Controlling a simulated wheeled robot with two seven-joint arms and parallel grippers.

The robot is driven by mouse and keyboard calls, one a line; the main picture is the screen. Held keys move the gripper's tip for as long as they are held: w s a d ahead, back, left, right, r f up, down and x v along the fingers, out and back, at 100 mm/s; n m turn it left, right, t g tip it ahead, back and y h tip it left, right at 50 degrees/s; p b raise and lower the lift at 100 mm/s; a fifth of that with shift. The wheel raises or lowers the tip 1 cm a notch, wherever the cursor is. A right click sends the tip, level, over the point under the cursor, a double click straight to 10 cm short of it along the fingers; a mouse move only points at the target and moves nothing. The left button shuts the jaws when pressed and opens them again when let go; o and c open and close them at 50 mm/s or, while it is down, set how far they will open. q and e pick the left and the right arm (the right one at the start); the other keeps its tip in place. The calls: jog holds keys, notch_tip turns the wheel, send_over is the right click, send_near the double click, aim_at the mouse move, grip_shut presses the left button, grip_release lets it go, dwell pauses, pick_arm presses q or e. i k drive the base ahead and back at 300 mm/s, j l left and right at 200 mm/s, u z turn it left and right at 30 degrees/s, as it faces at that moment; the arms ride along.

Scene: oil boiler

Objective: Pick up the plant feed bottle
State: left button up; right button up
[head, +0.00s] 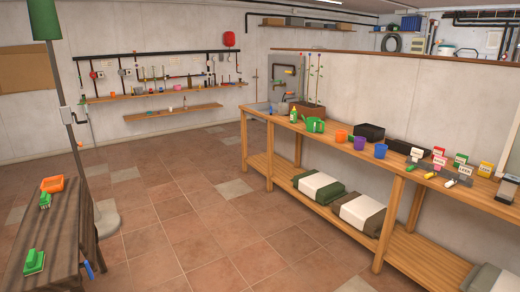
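A small green bottle with a pale top (293,115) stands upright near the far end of the long wooden workbench (345,140). It looks like the plant feed bottle, but its label is too small to read. It stands just left of a green watering can (314,125), close to the bench's front edge. Neither of my grippers is in view.
Orange (341,136) and purple (380,150) cups, dark boxes (370,132) and seed packets (461,160) line the bench. Folded sacks (319,187) lie on its lower shelf. A dark slatted table (62,235) stands at left. The tiled floor (190,220) between is open.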

aim_at(294, 116)
jog(key=i, duration=2.1)
jog(key=i+l+u, duration=0.1)
jog(key=i, duration=0.95)
jog(key=i+l, duration=0.1)
jog(key=i, duration=1)
